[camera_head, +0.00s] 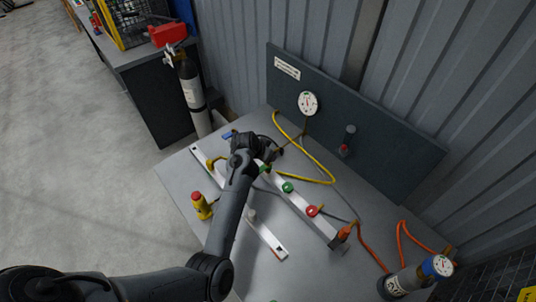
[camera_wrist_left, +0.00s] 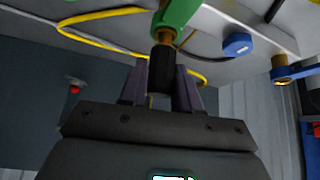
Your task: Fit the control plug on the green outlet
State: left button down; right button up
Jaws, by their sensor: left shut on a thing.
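In the head view my left gripper (camera_head: 272,155) is over the far end of the pale manifold bar (camera_head: 322,228). In the left wrist view the gripper (camera_wrist_left: 161,88) is shut on a dark cylindrical plug (camera_wrist_left: 161,72), which I take as the control plug. A brass collar (camera_wrist_left: 164,37) lies between the plug and the green outlet body (camera_wrist_left: 178,12). They line up and look in contact; I cannot tell whether the plug is seated. In the head view a bit of green (camera_head: 265,169) shows beside the gripper, mostly hidden. My right gripper is not in view.
A green knob (camera_head: 288,187) and a red knob (camera_head: 312,211) stand along the bar. A yellow hose (camera_head: 325,178) loops behind the gripper. A second pale bar (camera_head: 266,237), a yellow fitting with a red top (camera_head: 202,206) and a small cylinder (camera_head: 408,281) share the table.

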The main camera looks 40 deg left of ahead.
pick_arm(q)
jog(key=shift+f+b, duration=0.4)
jog(key=shift+f, duration=0.55)
dwell(0.4)
jog(key=c, duration=0.7)
grip_release()
jog(key=shift+r, duration=0.15)
jog(key=p+v, duration=0.1)
jog(key=v, duration=0.8)
jog(key=s+d+f+m+g, duration=0.1)
jog(key=s+d+f, duration=0.1)
jog(key=s+d, duration=0.6)
jog(key=s+d+f+g, duration=0.1)
jog(key=s+d, duration=0.2)
jog(key=s, duration=0.9)
jog(key=s+d+f+m+g, duration=0.1)
jog(key=s+d+f, duration=0.1)
jog(key=s+d, duration=0.6)
jog(key=r+p, duration=0.8)
jog(key=s+a+r+p, duration=0.1)
jog(key=r+p, duration=0.6)
jog(key=p, duration=0.1)
jog(key=s+r+p, duration=0.1)
jog(key=r+p, duration=0.6)
jog(key=r, duration=0.1)
jog(key=shift+a+r+p, duration=0.35)
jog(key=shift+a+p, duration=0.05)
